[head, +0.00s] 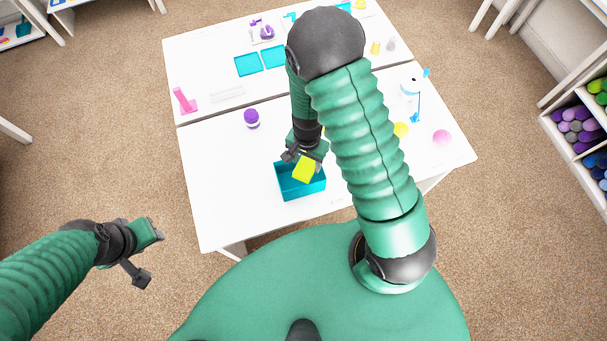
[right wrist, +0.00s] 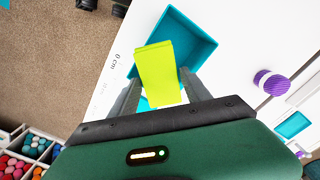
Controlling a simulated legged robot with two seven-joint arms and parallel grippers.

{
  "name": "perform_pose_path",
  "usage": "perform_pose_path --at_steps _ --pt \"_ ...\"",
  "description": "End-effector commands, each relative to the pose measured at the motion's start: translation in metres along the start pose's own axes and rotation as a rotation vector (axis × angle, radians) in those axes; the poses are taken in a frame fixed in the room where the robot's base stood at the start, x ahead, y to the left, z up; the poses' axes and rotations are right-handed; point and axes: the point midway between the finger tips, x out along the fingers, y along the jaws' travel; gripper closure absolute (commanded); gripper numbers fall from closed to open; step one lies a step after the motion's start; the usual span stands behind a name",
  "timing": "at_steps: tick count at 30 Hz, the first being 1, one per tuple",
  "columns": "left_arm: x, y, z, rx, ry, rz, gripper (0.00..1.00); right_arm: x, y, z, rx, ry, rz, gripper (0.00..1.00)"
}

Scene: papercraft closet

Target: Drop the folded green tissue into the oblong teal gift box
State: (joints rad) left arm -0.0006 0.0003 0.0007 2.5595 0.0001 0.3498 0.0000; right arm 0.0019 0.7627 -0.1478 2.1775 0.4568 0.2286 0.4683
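The folded tissue (head: 304,169) is a bright yellow-green block. It is tilted over the open teal gift box (head: 287,190), which stands near the table's front edge. My right gripper (head: 304,156) is over the box with its fingers on the tissue's two sides. In the right wrist view the tissue (right wrist: 158,72) lies between the fingertips and overlaps the rim and inside of the box (right wrist: 200,45). My left gripper (head: 148,254) is open and empty, off the table's left side above the carpet.
Flat teal trays (head: 248,64) and a pink stand (head: 184,101) are farther back. A pink ball (head: 441,137) and a white-and-blue item (head: 411,88) stand at the right. The table's front left is clear.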

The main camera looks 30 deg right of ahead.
Motion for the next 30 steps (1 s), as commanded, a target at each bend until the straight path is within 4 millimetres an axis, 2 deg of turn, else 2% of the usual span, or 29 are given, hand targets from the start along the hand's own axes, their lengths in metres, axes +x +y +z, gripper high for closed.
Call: perform_pose_path --at_steps 1,4,12,16,20,27,30 --pt "0.0 0.0 0.0 -0.001 0.0 0.0 0.64 -0.001 -0.001 0.002 -0.003 0.001 0.001 0.36" --pt "0.0 0.0 0.0 -0.001 0.0 0.0 0.64 -0.001 -0.003 0.003 -0.003 0.001 0.002 0.25" --pt "0.0 -0.001 0.0 -0.002 0.0 0.0 0.64 0.001 -0.001 -0.003 -0.002 -0.003 0.0 0.25" --pt "0.0 0.0 0.0 -0.001 -0.001 0.0 0.64 -0.01 -0.001 -0.004 -0.005 -0.002 -0.003 0.25" --pt "0.0 0.0 0.0 -0.001 0.0 0.0 0.64 -0.04 -0.003 -0.001 -0.007 0.003 -0.006 0.25" --pt "-0.003 0.0 0.0 -0.001 0.0 0.0 0.64 -0.113 -0.009 0.008 -0.008 0.008 -0.003 0.25" --pt "-0.004 0.0 -0.001 -0.001 0.0 0.0 0.64 -0.139 -0.01 0.011 -0.007 0.009 0.0 0.25"
